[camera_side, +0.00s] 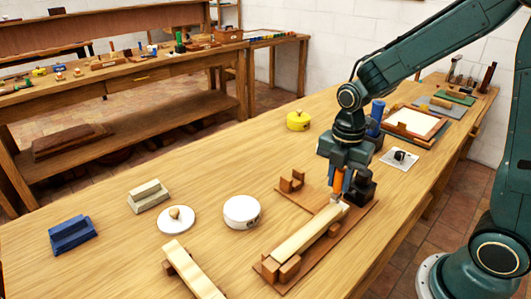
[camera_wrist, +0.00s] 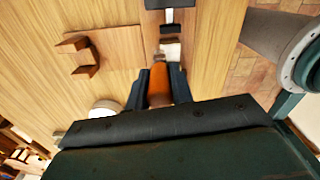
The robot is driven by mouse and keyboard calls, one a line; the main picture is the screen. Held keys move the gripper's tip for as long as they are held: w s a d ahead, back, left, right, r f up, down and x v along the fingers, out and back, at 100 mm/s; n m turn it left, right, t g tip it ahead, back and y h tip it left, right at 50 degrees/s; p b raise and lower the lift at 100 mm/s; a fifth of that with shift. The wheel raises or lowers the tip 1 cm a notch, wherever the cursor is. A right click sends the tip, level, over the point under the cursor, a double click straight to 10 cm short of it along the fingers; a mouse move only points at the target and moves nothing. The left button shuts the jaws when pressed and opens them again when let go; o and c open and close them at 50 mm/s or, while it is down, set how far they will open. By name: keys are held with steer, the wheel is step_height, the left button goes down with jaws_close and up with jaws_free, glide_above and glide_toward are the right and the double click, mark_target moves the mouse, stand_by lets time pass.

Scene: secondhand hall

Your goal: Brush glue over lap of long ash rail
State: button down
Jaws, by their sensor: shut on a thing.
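A pale wooden rail (camera_side: 304,232) lies along a brown jig board (camera_side: 327,248), held between brown blocks. My gripper (camera_side: 341,182) is over the rail's far end, shut on an orange-handled brush (camera_side: 339,181). The brush points down; its tip is close to the rail's end, but I cannot tell whether it touches. In the wrist view the orange handle (camera_wrist: 160,82) sits between the dark fingers (camera_wrist: 160,90), and the rail is hard to make out. A white round pot (camera_side: 241,211) stands left of the jig.
A second pale rail (camera_side: 192,270) lies at the front. A white disc with a wooden knob (camera_side: 175,218), pale blocks (camera_side: 149,196) and blue blocks (camera_side: 71,234) stand left. A dark clamp (camera_side: 361,190) stands close beside my gripper. A yellow tin (camera_side: 298,120) is farther back.

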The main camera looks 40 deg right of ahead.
stand_by(0.9)
steer(key=shift+s, duration=1.75)
steer(key=shift+r, duration=0.15)
step_height(320, 180, up, 7)
